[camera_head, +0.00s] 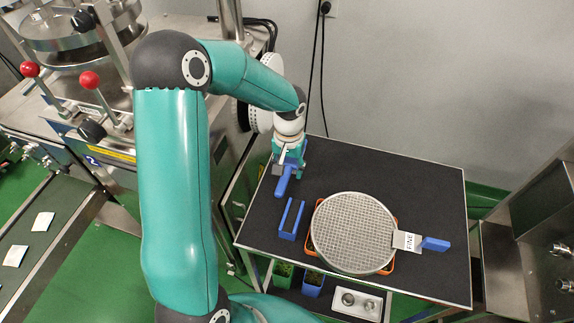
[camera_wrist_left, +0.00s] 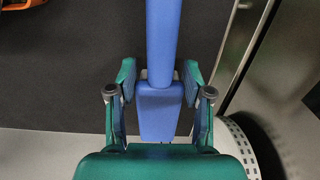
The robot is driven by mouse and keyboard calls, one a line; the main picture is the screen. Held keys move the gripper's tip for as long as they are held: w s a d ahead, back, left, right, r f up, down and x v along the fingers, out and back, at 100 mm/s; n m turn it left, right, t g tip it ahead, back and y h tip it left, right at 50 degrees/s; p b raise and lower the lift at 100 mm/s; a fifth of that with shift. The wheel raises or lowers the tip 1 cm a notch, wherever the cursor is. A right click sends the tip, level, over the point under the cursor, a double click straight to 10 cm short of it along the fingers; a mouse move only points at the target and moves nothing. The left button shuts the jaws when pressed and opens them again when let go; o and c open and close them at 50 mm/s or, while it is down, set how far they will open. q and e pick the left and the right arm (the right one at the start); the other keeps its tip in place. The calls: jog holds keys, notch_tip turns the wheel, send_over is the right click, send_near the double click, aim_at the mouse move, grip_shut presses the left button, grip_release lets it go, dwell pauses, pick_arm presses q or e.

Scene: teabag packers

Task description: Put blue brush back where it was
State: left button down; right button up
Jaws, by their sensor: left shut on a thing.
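My left gripper (camera_head: 288,160) is over the back left part of the dark table (camera_head: 400,180). It is shut on the blue brush (camera_head: 284,186), which sticks out below the fingers toward the table. In the left wrist view, the blue brush (camera_wrist_left: 163,40) runs up between the two fingers (camera_wrist_left: 160,88). I cannot tell whether its end touches the table. A narrow blue holder (camera_head: 291,219) with a dark inside stands on the table, in front of the brush and apart from it. My right gripper is not in view.
A round mesh sieve (camera_head: 352,232) with a blue handle (camera_head: 436,243) and a FINE label covers an orange tray (camera_head: 311,240), right of the holder. The back right of the table is clear. A steel machine (camera_head: 60,110) and a conveyor (camera_head: 40,235) are at left.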

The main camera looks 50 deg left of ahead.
aim_at(288, 166)
pick_arm(q)
jog(key=shift+c, duration=2.4)
grip_release()
notch_tip(288, 166, up, 12)
jog(key=b, duration=0.1)
